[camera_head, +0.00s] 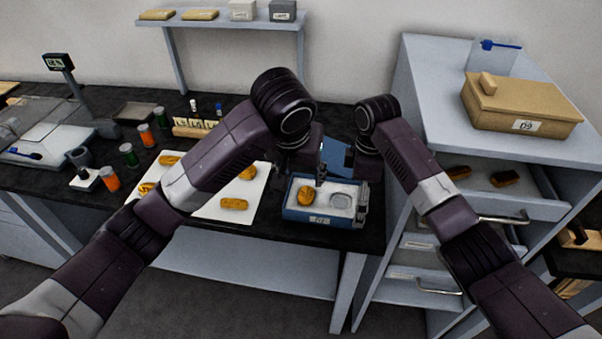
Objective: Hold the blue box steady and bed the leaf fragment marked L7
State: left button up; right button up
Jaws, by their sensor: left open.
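The blue box (287,212) stands open near the front edge of the black bench, with a label on its front and a pale bed inside. A gold fragment (305,196) lies in the left part of the bed. An empty rounded recess (340,201) shows to its right. My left gripper (319,179) is open over the box, just above and beside the gold fragment. My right gripper (362,206) is at the box's right wall; its fingers are too small and dark to tell whether they grip it. I cannot read an L7 mark on any piece.
A white sheet (213,208) left of the box carries several gold pieces, one (234,204) near its front. Several jars, one orange-topped (146,135), stand farther left. A drawer cabinet (430,95) with an open drawer and a tan box (520,105) flanks the right.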

notch_tip(320, 180, up, 12)
dwell(0.6)
